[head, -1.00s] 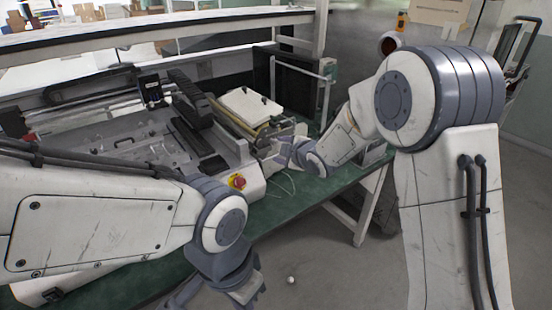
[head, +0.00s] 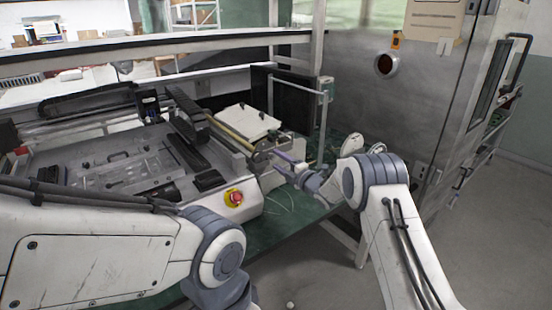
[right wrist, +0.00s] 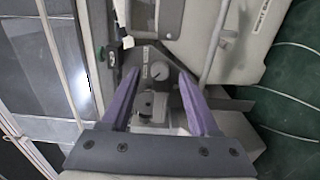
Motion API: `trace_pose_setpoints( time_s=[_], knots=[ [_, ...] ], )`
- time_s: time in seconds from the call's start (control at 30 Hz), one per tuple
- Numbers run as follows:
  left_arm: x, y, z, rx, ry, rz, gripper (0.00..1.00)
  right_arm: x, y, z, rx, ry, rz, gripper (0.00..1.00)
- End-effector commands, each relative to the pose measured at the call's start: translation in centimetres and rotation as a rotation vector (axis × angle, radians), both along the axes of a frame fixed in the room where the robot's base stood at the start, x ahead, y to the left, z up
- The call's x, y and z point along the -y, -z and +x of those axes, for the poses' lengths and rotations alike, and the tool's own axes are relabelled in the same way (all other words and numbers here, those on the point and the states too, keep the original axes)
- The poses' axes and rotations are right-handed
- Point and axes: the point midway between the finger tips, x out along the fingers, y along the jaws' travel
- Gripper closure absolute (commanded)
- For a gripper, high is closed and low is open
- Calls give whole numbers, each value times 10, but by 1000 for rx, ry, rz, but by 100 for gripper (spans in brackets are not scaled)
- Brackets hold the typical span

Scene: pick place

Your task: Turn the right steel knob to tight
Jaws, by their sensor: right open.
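In the right wrist view, a small round steel knob (right wrist: 160,71) sits on a grey bracket with small lettering beside it. A second small metal part (right wrist: 146,101) sits lower on the same bracket; I cannot tell whether it is also a knob. My right gripper (right wrist: 158,74) is open, its purple fingers on either side of the round knob in the picture. I see no contact. In the head view, my right gripper (head: 279,163) is at the right end of the machine, and the knob is too small to make out. My left gripper is out of view below the left arm.
The grey machine (head: 110,170) with a red emergency button (head: 234,198) stands on a green table (head: 270,232). A white plate (head: 247,122) and a thin upright post (head: 324,120) are close behind the right gripper. A steel cabinet (head: 430,100) stands at the right.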

Motion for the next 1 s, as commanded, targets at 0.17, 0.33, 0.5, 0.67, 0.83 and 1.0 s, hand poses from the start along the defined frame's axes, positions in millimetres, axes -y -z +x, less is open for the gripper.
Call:
trace_pose_setpoints(
  time_s=[0.17,0.33,0.5,0.67,0.83,1.0],
  knots=[
    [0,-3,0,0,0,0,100,-10,0,13,-1,-1,1,39],
    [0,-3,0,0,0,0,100,-13,0,17,-1,0,0,39],
    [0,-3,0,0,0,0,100,-13,1,17,-2,1,1,39],
    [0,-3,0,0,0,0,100,-12,0,17,-1,1,0,77],
    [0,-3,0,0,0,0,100,-12,0,17,-2,1,1,100],
    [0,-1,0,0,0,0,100,-12,1,17,-11,1,14,100]
  ],
)
